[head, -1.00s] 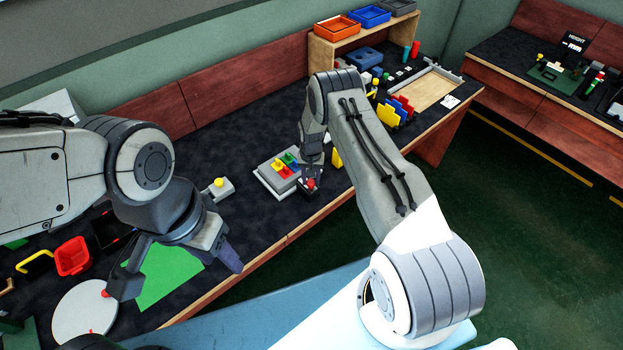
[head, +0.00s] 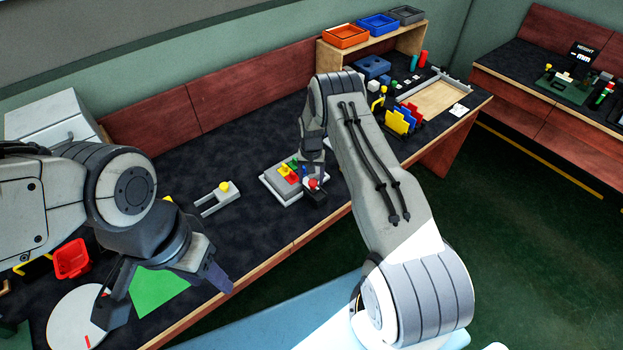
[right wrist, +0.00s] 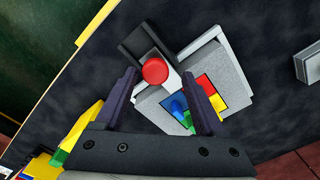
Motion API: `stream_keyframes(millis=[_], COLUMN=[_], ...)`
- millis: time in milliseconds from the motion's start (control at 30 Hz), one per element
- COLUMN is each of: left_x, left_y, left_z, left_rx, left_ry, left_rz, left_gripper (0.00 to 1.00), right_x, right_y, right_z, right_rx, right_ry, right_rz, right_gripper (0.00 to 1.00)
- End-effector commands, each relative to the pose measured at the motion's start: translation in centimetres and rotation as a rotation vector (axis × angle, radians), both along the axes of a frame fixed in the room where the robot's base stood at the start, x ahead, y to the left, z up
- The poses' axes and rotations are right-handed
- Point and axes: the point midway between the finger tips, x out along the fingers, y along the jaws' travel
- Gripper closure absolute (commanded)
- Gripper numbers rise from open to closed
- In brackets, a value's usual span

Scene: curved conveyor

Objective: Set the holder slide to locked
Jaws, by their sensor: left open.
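A grey holder (head: 284,189) with a white base stands on the dark bench and carries red, yellow, green and blue pieces. At its front edge is a black slide block (right wrist: 147,42) with a round red knob (right wrist: 155,70), which also shows in the head view (head: 313,183). My right gripper (right wrist: 165,98) is open above the holder. In the right wrist view the red knob lies between and beyond its spread fingertips, with no contact visible. In the head view my right arm partly hides the holder. My left gripper (head: 165,297) is open and empty over the bench's front left.
A grey fork-shaped part with a yellow knob (head: 224,187) lies left of the holder. A red bin (head: 72,259), a green mat (head: 158,290) and a white disc (head: 72,318) lie near my left arm. The bench behind the holder is clear.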

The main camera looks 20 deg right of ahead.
Motion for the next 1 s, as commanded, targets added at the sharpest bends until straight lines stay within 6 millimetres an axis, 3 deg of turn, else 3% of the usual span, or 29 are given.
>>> stream_keyframes(millis=[267, 700, 1000], left_x=[0.0, 0.0, 0.0], left_y=[0.0, 0.0, 0.0], left_z=[-0.3, -2.9, -3.4], left_rx=[0.0, 0.0, 0.0], left_ry=[0.0, 0.0, 0.0], left_rz=[0.0, 0.0, -0.001], left_gripper=[0.5, 0.5, 0.5], right_x=[-0.1, 0.0, -0.1], right_y=[-0.1, -0.2, -0.1], right_z=[0.4, 7.9, 10.4], right_rx=[0.0, 0.0, 0.001], right_ry=[0.004, -0.001, 0.001], right_rz=[-0.001, -0.002, -0.002], right_gripper=[0.28, 0.28, 0.28])
